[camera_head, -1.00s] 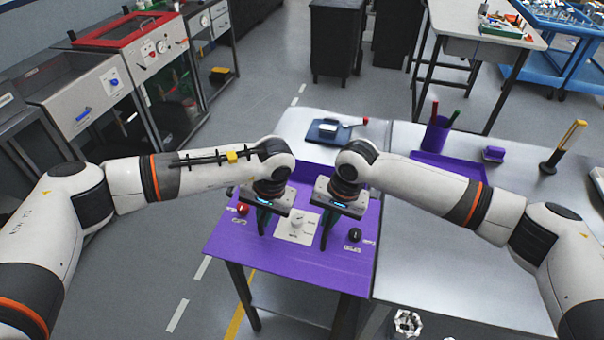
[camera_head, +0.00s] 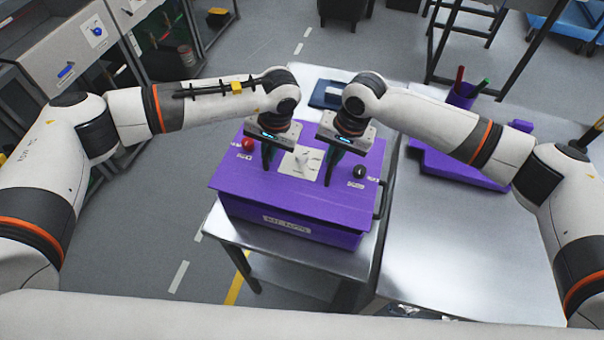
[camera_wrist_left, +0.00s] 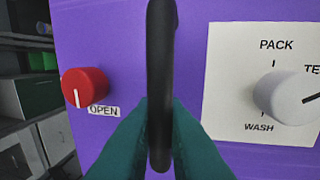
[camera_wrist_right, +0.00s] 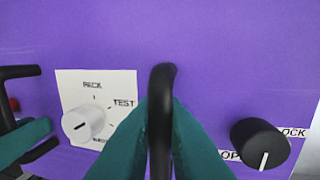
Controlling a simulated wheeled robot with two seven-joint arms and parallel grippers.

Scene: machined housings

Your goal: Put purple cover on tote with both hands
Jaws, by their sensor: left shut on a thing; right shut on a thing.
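The purple cover (camera_head: 258,184) lies over the purple tote (camera_head: 250,214) on a metal table; the tote's labelled front wall shows below the cover's near edge. I cannot tell whether the cover rests fully on the rim. My left gripper (camera_head: 267,156) is shut on a black handle (camera_wrist_left: 160,60) of the cover, between the red knob (camera_head: 247,145) and the white dial panel. My right gripper (camera_head: 332,163) is shut on the other black handle (camera_wrist_right: 160,90), between the panel and the black knob (camera_head: 360,172). The far side of the cover is hidden by my wrists.
To the right, a metal table (camera_head: 450,240) holds a purple tray (camera_head: 455,168) and a purple pen cup (camera_head: 461,95). A dark blue object (camera_head: 325,96) lies behind the tote. The right table's near part is clear.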

